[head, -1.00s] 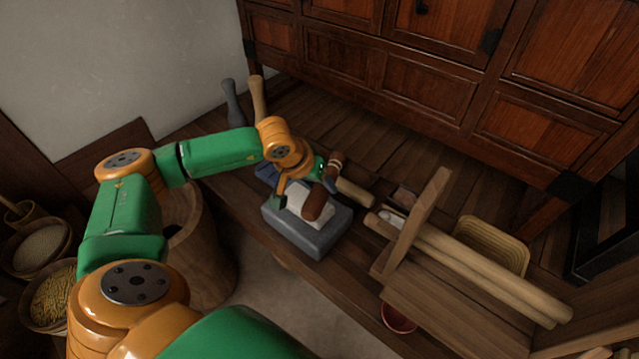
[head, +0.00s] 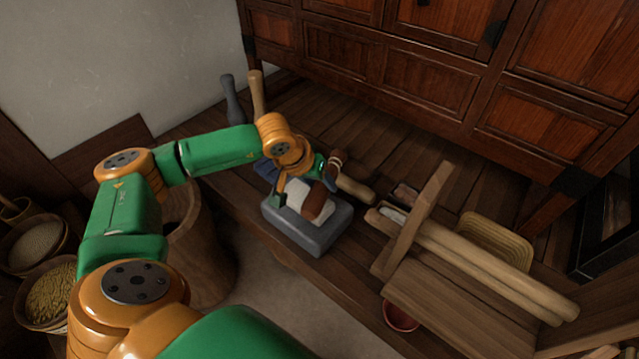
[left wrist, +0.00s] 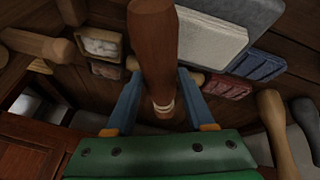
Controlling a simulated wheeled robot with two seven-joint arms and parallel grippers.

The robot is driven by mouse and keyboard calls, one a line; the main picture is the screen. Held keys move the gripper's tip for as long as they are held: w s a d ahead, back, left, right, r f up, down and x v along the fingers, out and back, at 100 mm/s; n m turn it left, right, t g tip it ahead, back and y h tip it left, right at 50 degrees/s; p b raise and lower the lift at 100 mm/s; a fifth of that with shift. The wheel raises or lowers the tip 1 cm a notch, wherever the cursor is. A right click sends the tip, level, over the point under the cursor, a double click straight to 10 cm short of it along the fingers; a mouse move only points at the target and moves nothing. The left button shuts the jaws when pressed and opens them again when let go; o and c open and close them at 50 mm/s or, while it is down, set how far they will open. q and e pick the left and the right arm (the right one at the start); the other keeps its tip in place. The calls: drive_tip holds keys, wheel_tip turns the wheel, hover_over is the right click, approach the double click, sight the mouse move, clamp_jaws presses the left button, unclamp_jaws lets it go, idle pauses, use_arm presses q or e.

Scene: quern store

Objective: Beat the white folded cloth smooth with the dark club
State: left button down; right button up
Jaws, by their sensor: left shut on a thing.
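The dark brown club (head: 318,206) is in my left gripper (head: 322,180), which is shut around its narrower part near the pale bands. Its thick end is over the white folded cloth (head: 296,194); I cannot tell if they touch. The cloth lies on a grey stone block (head: 297,235), partly hidden by the club and gripper. In the left wrist view, the club (left wrist: 155,45) passes between my blue fingers (left wrist: 158,88), with the cloth (left wrist: 208,45) to its right. My right gripper is not in view.
A pale wooden club (head: 355,190) lies just right of the block. A wooden frame with long rollers (head: 490,265) stands further right. A grey bottle-shaped club (head: 231,98) and a tan one (head: 257,93) stand behind. Blue folded cloth (left wrist: 259,65) lies beside the block.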

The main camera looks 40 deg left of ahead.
use_arm(q)
drive_tip(key=shift+r, duration=0.65)
drive_tip(key=shift+f, duration=0.15)
wheel_tip(320, 180, up, 6)
drive_tip(key=p, duration=0.4)
drive_tip(key=shift+p, duration=0.4)
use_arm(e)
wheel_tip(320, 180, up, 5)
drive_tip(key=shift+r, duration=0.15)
use_arm(q)
drive_tip(key=shift+f, duration=0.1)
